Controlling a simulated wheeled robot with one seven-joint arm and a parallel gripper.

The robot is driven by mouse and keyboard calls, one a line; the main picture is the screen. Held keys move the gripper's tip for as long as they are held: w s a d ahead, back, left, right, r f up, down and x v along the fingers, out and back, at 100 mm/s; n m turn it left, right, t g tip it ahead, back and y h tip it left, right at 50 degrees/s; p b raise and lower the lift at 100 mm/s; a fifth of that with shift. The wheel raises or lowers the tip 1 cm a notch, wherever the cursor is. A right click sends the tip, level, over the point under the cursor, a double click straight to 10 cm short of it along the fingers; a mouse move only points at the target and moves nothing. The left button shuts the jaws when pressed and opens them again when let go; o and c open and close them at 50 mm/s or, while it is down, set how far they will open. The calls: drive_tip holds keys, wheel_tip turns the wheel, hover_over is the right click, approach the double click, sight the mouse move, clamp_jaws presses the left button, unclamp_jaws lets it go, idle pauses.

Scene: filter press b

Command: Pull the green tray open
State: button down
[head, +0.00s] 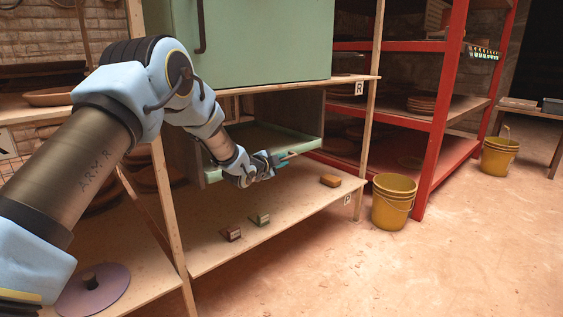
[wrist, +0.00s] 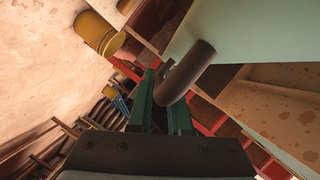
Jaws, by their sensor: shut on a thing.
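The green tray (head: 262,137) sits in the opening under the large green cabinet, with its pale green rim and part of its inside showing in the head view. My gripper (head: 284,158) is at the tray's front. In the wrist view, my gripper's green fingers (wrist: 160,92) are shut on a dark round handle (wrist: 190,68). The handle stands out from a pale green face (wrist: 245,45). In the head view my gripper mostly hides the handle. I cannot tell exactly how far the tray is out.
The green cabinet (head: 260,42) is above the tray. A wooden shelf (head: 285,215) below holds two small blocks (head: 231,233) (head: 260,219) and an orange-brown block (head: 330,181). A wooden post (head: 370,130), yellow bucket (head: 393,203) and red rack (head: 440,115) stand right. Floor in front is clear.

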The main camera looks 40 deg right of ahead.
drive_tip(key=s+a+b, duration=0.1)
drive_tip(key=s+b, duration=0.2)
drive_tip(key=s, duration=2.3)
drive_tip(key=shift+s+a, duration=0.3)
drive_tip(key=shift+s, duration=0.05)
drive_tip(key=c, duration=0.8)
unclamp_jaws()
drive_tip(key=shift+c, duration=0.2)
drive_tip(key=p+v, duration=0.1)
drive_tip(key=v, duration=0.9)
drive_tip(key=shift+a, duration=0.35)
drive_tip(key=shift+s+a, duration=0.1)
drive_tip(key=shift+s, duration=0.1)
